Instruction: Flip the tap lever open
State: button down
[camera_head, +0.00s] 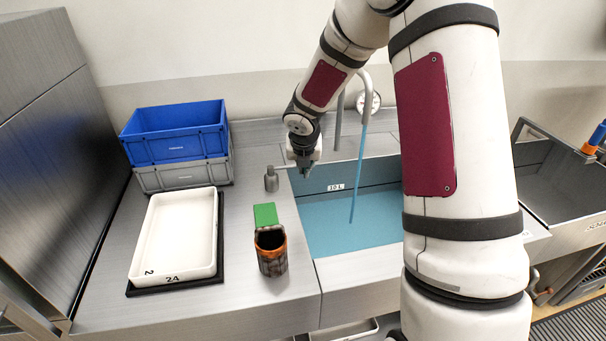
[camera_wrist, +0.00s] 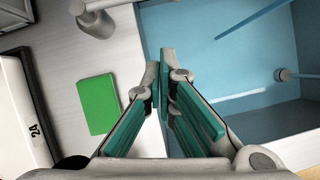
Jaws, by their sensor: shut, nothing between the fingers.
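The tap lever post (camera_head: 271,179) is a short grey metal cylinder on the counter left of the sink. A thin lever arm (camera_head: 284,167) points right from its top toward my gripper (camera_head: 305,172). The post (camera_wrist: 97,22) also shows at the top left of the wrist view, with its arm cut off by the frame edge. My gripper (camera_wrist: 164,75) is shut and empty, pointing down over the sink's left rim. Whether it touches the lever is unclear. A curved spout (camera_head: 367,85) stands behind, and a blue stream (camera_head: 357,175) runs from it into the sink.
The sink (camera_head: 335,222) holds blue water. Left of it are a green block (camera_head: 265,214), a dark orange-rimmed cup (camera_head: 270,256), a white tray (camera_head: 178,235) and a blue crate (camera_head: 176,132) on a grey crate (camera_head: 184,176). Bare counter lies around the lever post.

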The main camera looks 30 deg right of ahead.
jog(key=shift+v, duration=1.05)
jog(key=shift+r, duration=0.1)
jog(key=s+a+r+m+h, duration=0.2)
jog(key=s+a+r+m, duration=0.2)
jog(key=s+r+m, duration=1.1)
jog(key=s+a+r+m+y, duration=0.2)
jog(key=s+a+r+m, duration=0.1)
jog(key=s+m, duration=0.4)
jog(key=s+a+r+m+t+y, duration=0.1)
jog(key=s+a+r+m+y, duration=0.1)
jog(key=s+a+m, duration=0.4)
jog(key=s+r+m, duration=0.1)
jog(key=s+m, duration=0.1)
jog(key=s, duration=0.2)
jog(key=shift+s+r, duration=0.15)
jog(key=shift+s, duration=0.15)
